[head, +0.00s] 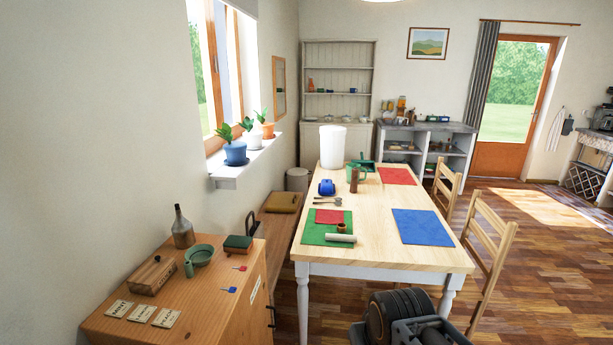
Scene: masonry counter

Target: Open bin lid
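A small grey round bin (297,180) stands on the floor by the left wall, beyond the bench and left of the table's far end. Its top looks flat and covered, with the lid seeming down, but it is small and far off. Its lower part is partly hidden by the bench and the things on it. Dark ribbed and grey parts at the bottom edge look like my own arm. My gripper's fingers do not show, and nothing of mine is near the bin.
A wooden table (375,257) with mats, a white canister (332,147) and small items fills the middle. Chairs (490,250) stand on its right. A wooden cabinet (235,320) is at the near left, a low bench (277,232) behind it. The floor at right is open.

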